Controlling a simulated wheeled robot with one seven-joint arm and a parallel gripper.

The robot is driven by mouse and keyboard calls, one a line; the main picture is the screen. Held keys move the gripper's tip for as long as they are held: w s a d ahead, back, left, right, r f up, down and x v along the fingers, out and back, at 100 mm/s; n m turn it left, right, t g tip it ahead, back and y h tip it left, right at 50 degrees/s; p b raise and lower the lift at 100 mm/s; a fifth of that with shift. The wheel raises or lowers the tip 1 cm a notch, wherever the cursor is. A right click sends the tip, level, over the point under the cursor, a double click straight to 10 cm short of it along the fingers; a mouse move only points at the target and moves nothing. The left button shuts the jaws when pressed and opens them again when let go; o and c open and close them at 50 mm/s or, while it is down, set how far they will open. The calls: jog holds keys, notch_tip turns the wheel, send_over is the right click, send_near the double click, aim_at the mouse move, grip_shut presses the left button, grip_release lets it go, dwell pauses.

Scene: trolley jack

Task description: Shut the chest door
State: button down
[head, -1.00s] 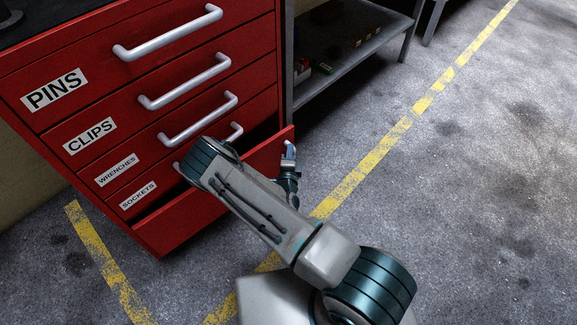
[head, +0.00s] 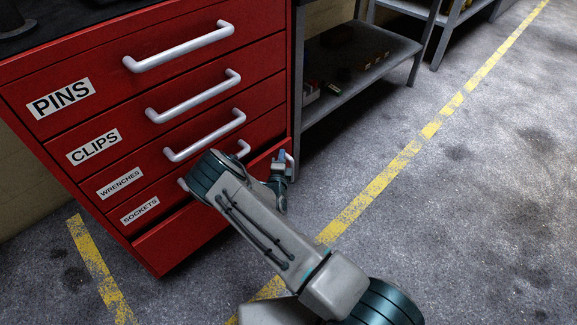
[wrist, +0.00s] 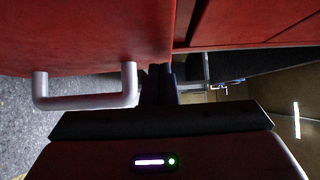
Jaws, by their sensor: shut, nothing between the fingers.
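The red chest (head: 60,130) fills the left of the head view, with labelled drawers above a low red door (head: 178,246). The door's top edge stands slightly out from the chest front. Its front and handle (wrist: 85,101) show in the wrist view. My gripper (head: 282,157) is at the door's right end, low by the chest's right corner. In the wrist view my shut, empty fingers (wrist: 158,82) are up against or very close to the red door, just right of the handle. I cannot tell if they touch. My arm hides the middle of the door.
Several silver drawer handles (head: 180,48) stick out above my arm. A grey metal shelf (head: 360,70) with small items stands right of the chest. The concrete floor (head: 450,220) to the right is clear, crossed by a yellow line (head: 390,175).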

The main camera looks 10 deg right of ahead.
jog(key=shift+w+a+r, duration=0.2)
jog(key=shift+w+a, duration=0.25)
jog(key=shift+w, duration=0.15)
jog(key=shift+w+a+r, duration=0.15)
jog(key=shift+w+a, duration=0.3)
jog(key=shift+w, duration=0.15)
jog(key=shift+r, duration=0.1)
jog(key=p, duration=0.5)
send_near(276, 150)
jog(key=s+d+f, duration=0.1)
jog(key=s+d, duration=0.3)
jog(key=s, duration=0.1)
jog(key=shift+d, duration=0.2)
